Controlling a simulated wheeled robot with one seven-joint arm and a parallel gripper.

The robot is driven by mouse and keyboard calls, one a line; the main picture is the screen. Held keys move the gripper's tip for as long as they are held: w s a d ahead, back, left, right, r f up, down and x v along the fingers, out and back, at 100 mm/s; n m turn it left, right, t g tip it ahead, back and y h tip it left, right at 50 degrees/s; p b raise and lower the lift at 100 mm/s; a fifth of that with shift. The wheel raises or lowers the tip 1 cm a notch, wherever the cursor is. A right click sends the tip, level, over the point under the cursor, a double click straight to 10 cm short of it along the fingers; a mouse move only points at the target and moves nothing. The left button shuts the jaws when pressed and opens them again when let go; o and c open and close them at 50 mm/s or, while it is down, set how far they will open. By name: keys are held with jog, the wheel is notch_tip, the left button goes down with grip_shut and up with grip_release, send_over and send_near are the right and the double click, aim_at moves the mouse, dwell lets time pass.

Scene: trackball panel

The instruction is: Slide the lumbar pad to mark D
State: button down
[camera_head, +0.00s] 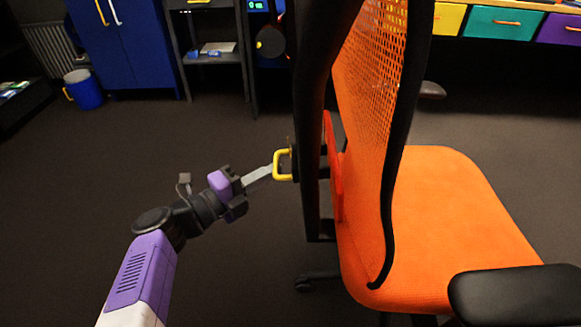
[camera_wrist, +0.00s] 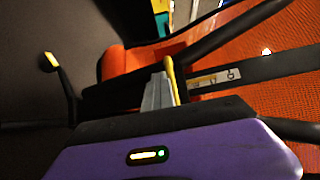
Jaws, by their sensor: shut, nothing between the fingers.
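An orange mesh office chair (camera_head: 440,205) stands at right, its back toward my arm. The lumbar pad (camera_head: 335,170) looks like a red-orange strip between the dark back frame and the mesh. A yellow loop handle (camera_head: 278,165) sticks out from the frame at the pad's height. My gripper (camera_head: 268,172) is shut, its grey fingertips at the handle's open side. In the wrist view, the fingers (camera_wrist: 157,93) lie right beside the yellow handle (camera_wrist: 171,75); I cannot tell whether they touch. A pale label with letters (camera_wrist: 214,78) lies along the dark bar; mark D cannot be read surely.
A blue bin (camera_head: 84,90), blue cabinet (camera_head: 125,45) and shelf (camera_head: 212,60) stand at the back. Coloured drawers (camera_head: 505,22) are at top right. The chair's black armrest (camera_head: 515,295) is at lower right.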

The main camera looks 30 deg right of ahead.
jog(key=shift+d+r+p, duration=0.15)
jog(key=shift+r+p, duration=0.25)
jog(key=shift+r, duration=0.35)
jog(key=shift+f, duration=0.1)
notch_tip(320, 180, down, 3)
jog(key=b, duration=0.2)
jog(key=shift+b, duration=0.3)
jog(key=w+a+b, duration=0.5)
jog(key=a, duration=0.2)
jog(key=shift+a+b, duration=0.35)
dwell(0.3)
dwell(0.4)
